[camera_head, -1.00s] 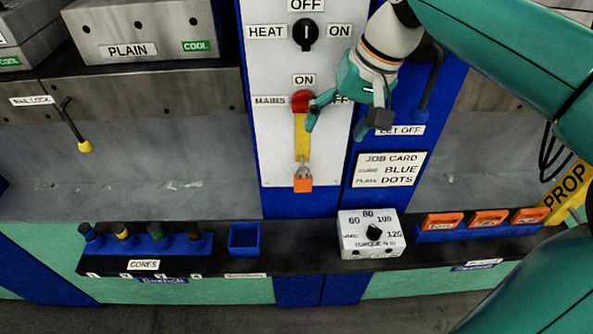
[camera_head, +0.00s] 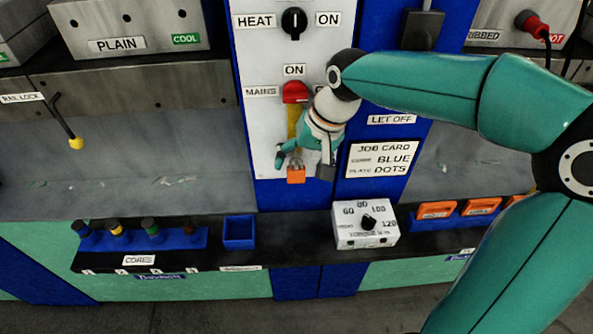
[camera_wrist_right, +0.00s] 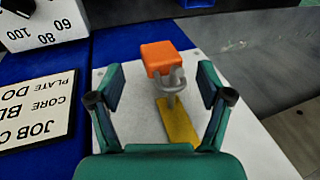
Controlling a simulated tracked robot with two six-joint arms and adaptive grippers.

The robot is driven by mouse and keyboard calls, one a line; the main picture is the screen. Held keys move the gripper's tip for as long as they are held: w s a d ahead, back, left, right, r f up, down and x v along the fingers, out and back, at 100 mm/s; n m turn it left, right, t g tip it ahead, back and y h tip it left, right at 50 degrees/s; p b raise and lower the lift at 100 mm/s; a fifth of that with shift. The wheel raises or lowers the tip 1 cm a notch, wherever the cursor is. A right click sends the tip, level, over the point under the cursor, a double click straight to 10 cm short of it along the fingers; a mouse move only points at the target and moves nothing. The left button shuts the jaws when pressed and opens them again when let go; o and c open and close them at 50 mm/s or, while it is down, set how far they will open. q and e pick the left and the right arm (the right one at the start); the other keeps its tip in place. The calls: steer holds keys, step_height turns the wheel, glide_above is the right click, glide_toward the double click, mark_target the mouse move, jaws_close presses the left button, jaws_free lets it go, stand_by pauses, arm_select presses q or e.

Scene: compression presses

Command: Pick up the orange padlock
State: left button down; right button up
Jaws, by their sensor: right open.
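The orange padlock (camera_head: 296,175) hangs by its grey shackle at the lower end of the yellow hasp strip below the red mains switch (camera_head: 294,92) on the white panel. My right gripper (camera_head: 305,168) is at the padlock in the head view, partly in front of the strip. In the right wrist view the padlock (camera_wrist_right: 162,58) and its shackle lie between and just beyond the two open fingers (camera_wrist_right: 160,88), with the yellow strip (camera_wrist_right: 178,122) below. The fingers do not appear to touch the padlock. My left gripper is not in view.
A job card (camera_head: 382,158) is right of the padlock. A torque box (camera_head: 365,226), a blue bin (camera_head: 239,232) and a core rack (camera_head: 140,238) stand on the ledge below. Orange plates (camera_head: 480,207) sit at the right. A lever handle (camera_head: 68,122) is at the left.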

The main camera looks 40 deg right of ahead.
steer(key=shift+x, duration=1.2)
steer(key=c, duration=1.4)
